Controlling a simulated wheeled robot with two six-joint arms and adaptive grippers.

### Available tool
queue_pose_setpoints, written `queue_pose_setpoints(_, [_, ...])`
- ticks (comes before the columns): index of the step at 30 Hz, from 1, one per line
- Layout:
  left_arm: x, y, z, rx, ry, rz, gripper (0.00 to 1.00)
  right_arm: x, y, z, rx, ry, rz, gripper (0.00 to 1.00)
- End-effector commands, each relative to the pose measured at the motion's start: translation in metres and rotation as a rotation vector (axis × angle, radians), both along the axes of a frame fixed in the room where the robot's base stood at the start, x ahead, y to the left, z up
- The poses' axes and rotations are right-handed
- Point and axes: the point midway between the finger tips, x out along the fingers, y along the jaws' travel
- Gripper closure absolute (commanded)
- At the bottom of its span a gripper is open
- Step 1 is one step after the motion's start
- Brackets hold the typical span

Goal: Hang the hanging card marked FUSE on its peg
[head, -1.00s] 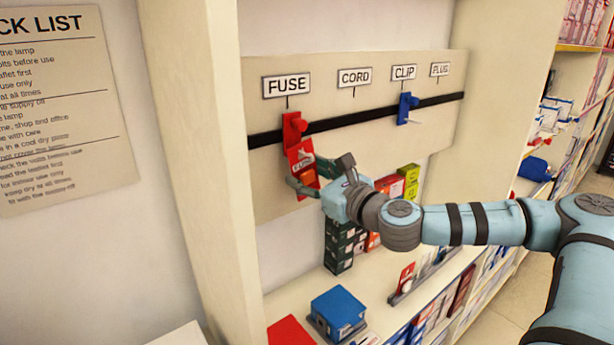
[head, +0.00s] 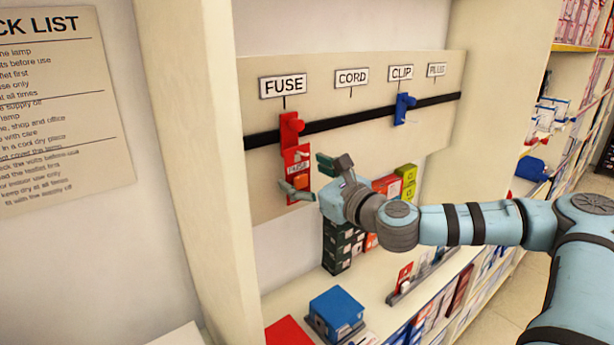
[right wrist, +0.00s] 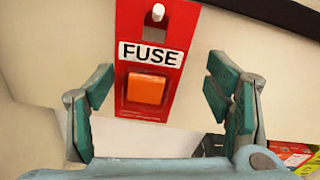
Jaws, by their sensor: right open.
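The red card marked FUSE (head: 296,160) hangs upright below the red peg holder (head: 290,128), under the FUSE sign (head: 283,85). In the right wrist view the card (right wrist: 146,53) shows its label and an orange square (right wrist: 146,89). A pale peg tip (right wrist: 158,12) shows at the top of the red, above the label. My right gripper (head: 305,176) is open in front of the card's lower part. In the right wrist view its fingers (right wrist: 160,88) stand wide apart on either side of the card, touching nothing that I can see. My left gripper is not in view.
A black rail (head: 350,119) crosses the board, with a blue peg holder (head: 404,108) under the CLIP sign (head: 400,73). Below are dark boxes (head: 338,247) and a blue box (head: 336,309) on the shelf. A pale upright post (head: 195,150) stands left of the board.

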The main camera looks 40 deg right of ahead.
Motion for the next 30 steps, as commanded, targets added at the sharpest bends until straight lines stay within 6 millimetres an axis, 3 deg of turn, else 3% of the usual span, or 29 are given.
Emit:
queue_pose_setpoints(6, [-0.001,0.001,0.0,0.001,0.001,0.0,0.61,0.0,0.0,0.01,0.001,-0.002,-0.002,0.28])
queue_pose_setpoints(15, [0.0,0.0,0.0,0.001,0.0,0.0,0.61,0.0,-0.001,0.081,-0.007,-0.003,-0.001,0.28])
queue_pose_setpoints(18, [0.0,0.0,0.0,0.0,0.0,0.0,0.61,0.0,-0.001,0.095,-0.004,-0.001,-0.001,0.28])
queue_pose_setpoints(30, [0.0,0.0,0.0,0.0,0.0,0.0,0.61,0.0,0.0,0.1,0.001,0.0,0.001,0.28])
